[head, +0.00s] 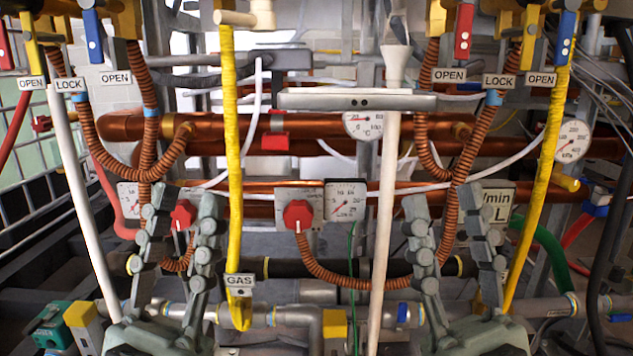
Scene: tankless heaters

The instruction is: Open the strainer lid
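My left gripper (182,208) is raised at the lower left in the head view, its two grey fingers pointing up and apart, with nothing between them. My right gripper (447,206) is likewise open and empty at the lower right. Both stand in front of the pipework. I cannot tell for certain which part is the strainer lid. A grey pipe (285,317) runs along the bottom between the grippers, with a yellow fitting (335,323) on it. A green part (52,322) and a yellow-topped block (82,314) are at the lower left. Neither gripper visibly holds any of these.
A yellow gas hose (232,140) and a white pipe (387,200) hang between my grippers. Red knobs (298,215), gauges (346,201) and orange corrugated hoses (352,283) crowd the area. A grey bracket (357,101) crosses above. Free room is narrow.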

